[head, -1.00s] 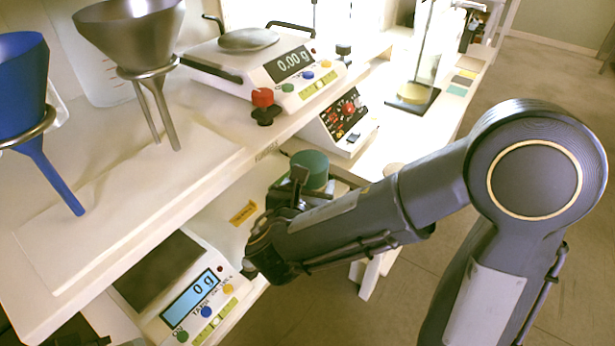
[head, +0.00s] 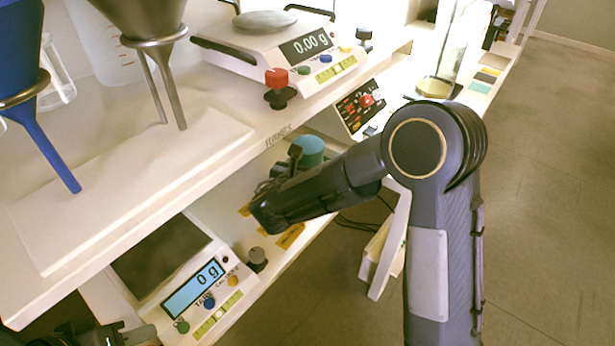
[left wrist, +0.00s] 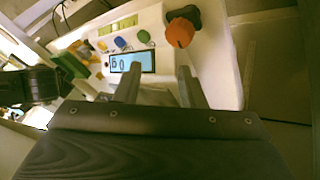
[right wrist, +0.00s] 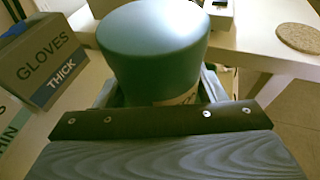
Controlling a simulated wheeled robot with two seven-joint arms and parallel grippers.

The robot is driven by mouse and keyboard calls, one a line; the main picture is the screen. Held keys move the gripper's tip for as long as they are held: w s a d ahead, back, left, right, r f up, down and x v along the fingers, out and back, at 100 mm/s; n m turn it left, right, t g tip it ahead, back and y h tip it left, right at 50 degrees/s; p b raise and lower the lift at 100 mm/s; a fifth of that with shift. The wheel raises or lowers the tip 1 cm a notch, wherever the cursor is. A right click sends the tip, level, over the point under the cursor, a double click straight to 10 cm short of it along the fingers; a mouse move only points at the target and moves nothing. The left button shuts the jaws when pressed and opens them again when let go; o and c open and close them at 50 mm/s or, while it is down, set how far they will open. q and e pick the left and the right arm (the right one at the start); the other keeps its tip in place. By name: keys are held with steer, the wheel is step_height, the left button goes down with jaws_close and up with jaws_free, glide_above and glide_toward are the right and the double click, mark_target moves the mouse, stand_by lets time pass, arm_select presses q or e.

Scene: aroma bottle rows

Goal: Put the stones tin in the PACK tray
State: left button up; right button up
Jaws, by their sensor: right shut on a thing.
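A teal tin with a rounded top (head: 309,150) shows just past my right gripper (head: 283,170) in the head view. In the right wrist view the tin (right wrist: 155,50) fills the space between the fingers, and a pale label shows low on it. My right gripper is shut on it; the fingertips are mostly hidden behind it. My left gripper (left wrist: 160,85) is open and empty, its two fingers apart, in front of the lower scale. In the head view only a dark part of it shows at the bottom left. I cannot make out a PACK tray in any view.
In the right wrist view a GLOVES box (right wrist: 45,65) and a cork disc (right wrist: 298,38) show.

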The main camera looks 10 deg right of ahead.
arm_select(q)
steer(key=shift+f, duration=0.1)
arm_select(e)
steer(key=shift+w+f, duration=0.25)
arm_select(q)
steer(key=shift+f+b, duration=0.35)
steer(key=shift+b, duration=0.05)
arm_select(e)
steer(key=shift+w+f, duration=0.15)
steer(key=shift+f, duration=1.5)
arm_select(q)
steer(key=shift+f, duration=0.1)
arm_select(e)
steer(key=shift+f, duration=0.1)
arm_select(q)
steer(key=shift+f+b, duration=0.2)
steer(key=shift+b, duration=0.1)
arm_select(e)
steer(key=shift+f, duration=0.15)
arm_select(q)
steer(key=shift+r, duration=0.1)
arm_select(e)
steer(key=o, duration=1.6)
steer(key=shift+o, duration=0.2)
